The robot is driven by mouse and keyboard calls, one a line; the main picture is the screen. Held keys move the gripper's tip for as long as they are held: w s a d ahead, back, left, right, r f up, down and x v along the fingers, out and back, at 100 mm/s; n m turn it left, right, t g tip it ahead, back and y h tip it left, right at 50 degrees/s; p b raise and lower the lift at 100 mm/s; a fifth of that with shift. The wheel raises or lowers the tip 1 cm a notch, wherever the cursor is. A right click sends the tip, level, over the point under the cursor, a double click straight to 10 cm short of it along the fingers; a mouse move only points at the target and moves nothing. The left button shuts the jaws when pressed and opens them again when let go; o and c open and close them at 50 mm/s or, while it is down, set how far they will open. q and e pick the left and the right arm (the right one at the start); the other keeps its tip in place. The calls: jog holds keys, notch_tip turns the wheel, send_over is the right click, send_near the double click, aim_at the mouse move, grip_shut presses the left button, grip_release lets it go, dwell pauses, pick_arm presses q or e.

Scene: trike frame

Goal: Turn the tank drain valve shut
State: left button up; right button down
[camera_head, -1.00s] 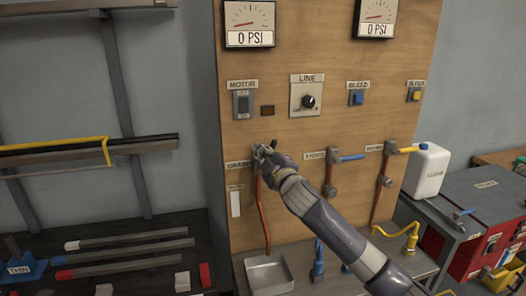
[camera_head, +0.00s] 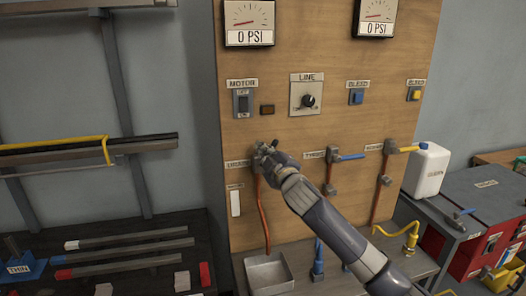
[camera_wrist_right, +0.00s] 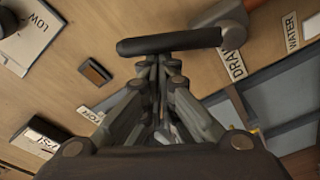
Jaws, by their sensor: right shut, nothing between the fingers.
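The drain valve is mostly hidden behind my right gripper (camera_head: 266,150) in the head view, beside the drain label (camera_head: 237,163) on the wooden panel. In the right wrist view its grey body (camera_wrist_right: 222,22) shows next to the drain label (camera_wrist_right: 233,63). A dark bar (camera_wrist_right: 168,43), seemingly its lever, lies crosswise just past my fingertips; I cannot tell whether they touch it. My right gripper is shut and empty. A copper-red pipe (camera_head: 263,215) runs down from the valve area to a metal tray (camera_head: 268,277). My left gripper is not in view.
Two more valves, with a blue lever (camera_head: 348,157) and a yellow lever (camera_head: 402,149), sit to the right on the panel (camera_head: 285,60). The line knob (camera_head: 308,101) and motor switch (camera_head: 242,103) are above. A white jug (camera_head: 426,170) stands at right.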

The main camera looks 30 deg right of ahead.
jog(key=shift+d+f, duration=0.1)
jog(key=s+d+f+m+h+b, duration=0.1)
jog(key=d+f+m+b, duration=0.3)
jog(key=m, duration=0.9)
jog(key=shift+s+d+f+h+b, duration=0.2)
jog(key=shift+d+h+b, duration=0.25)
jog(key=shift+d+h, duration=0.45)
jog(key=shift+d, duration=0.1)
jog(key=shift+r, duration=0.1)
